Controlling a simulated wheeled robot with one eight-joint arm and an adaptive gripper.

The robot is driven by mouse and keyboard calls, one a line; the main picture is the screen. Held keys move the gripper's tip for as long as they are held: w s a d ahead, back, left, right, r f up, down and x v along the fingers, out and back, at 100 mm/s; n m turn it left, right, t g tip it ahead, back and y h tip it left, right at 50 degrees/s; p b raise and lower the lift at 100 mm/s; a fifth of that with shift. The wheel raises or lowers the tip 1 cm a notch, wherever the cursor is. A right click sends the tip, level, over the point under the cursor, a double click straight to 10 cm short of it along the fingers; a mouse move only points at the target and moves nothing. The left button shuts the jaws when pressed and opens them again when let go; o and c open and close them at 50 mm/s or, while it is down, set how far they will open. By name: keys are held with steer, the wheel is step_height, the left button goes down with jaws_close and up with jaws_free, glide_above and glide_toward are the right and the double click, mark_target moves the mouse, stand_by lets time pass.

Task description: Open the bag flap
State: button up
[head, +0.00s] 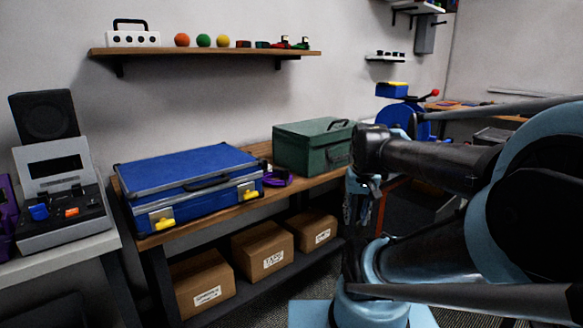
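I see no thing that is plainly a bag with a flap. A blue case (190,170) with silver edges, a dark handle and yellow latches lies closed on the wooden bench. A green box (310,147) with a dark handle stands to its right, and its lid looks closed. My arm comes in from the right. My gripper (358,210) hangs at its end, in front of the bench and to the lower right of the green box. It is dark and small, so its fingers are unclear. I see nothing in it.
Several cardboard boxes (262,250) sit on the bench's lower shelf. A small purple item (277,179) lies between case and green box. A grey machine (62,190) stands at left. A wall shelf (205,52) holds small objects. A blue machine (400,110) stands behind my arm.

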steer(key=s+f+n, duration=0.1)
steer(key=s+f, duration=0.3)
steer(key=f, duration=0.1)
steer(key=shift+s+f, duration=0.15)
steer(key=shift+s, duration=0.05)
steer(key=shift+s+a+f, duration=0.1)
steer(key=shift+s+f, duration=0.1)
steer(key=shift+f, duration=0.05)
steer(key=c, duration=0.3)
steer(key=shift+w+r, duration=0.1)
steer(key=shift+r, duration=0.05)
jaws_close()
steer(key=w+r+m+y, duration=0.2)
steer(key=w+r+m, duration=1.1)
steer(key=w+r, duration=0.35)
steer(key=m+t+y, duration=0.3)
steer(key=m, duration=1.2)
glide_toward(347, 131)
steer(key=x, duration=0.5)
steer(key=shift+s+f, duration=0.25)
steer(key=shift+f, duration=0.35)
steer(key=shift+w+r, duration=0.25)
steer(key=shift+r, duration=0.3)
